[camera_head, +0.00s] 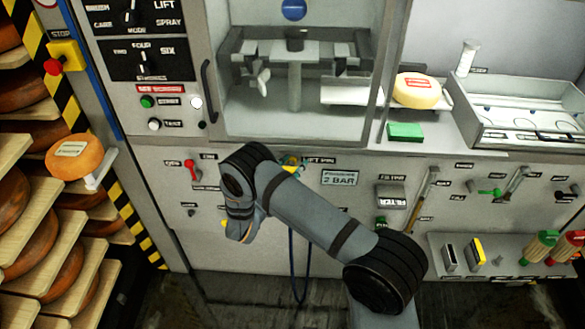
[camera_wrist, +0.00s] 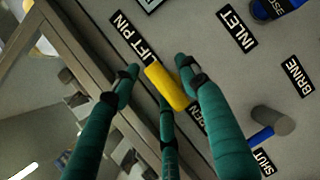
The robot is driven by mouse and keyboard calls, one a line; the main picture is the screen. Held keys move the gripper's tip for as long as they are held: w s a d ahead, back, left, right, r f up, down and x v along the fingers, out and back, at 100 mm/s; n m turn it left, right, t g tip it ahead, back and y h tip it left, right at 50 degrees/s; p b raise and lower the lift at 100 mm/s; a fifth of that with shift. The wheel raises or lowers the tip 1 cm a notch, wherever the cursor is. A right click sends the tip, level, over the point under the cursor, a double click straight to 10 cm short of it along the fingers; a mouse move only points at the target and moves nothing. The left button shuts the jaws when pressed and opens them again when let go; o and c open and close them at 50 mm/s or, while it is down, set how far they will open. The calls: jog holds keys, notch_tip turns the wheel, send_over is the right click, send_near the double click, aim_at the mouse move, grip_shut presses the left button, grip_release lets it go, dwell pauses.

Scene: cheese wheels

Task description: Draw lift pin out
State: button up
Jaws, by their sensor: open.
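The lift pin (camera_wrist: 166,87) is a yellow cylinder on the grey panel, beside the black LIFT PIN label (camera_wrist: 133,36) in the wrist view. In the head view a small yellow part (camera_head: 290,161) shows by the same label, partly behind my arm. My gripper (camera_wrist: 158,70) has teal fingers with dark joints. It is open, with a fingertip on either side of the yellow pin and another finger below it. Whether any finger touches the pin, I cannot tell.
A blue-and-grey knob (camera_wrist: 268,125) by the SHUT label is right of my fingers. A red lever (camera_head: 191,171) is on the panel left of my arm. A blue hose (camera_head: 292,265) hangs below. A cheese wheel (camera_head: 417,90) sits on the ledge above, right of the glass cabinet.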

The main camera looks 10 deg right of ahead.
jog(key=shift+c, duration=1.1)
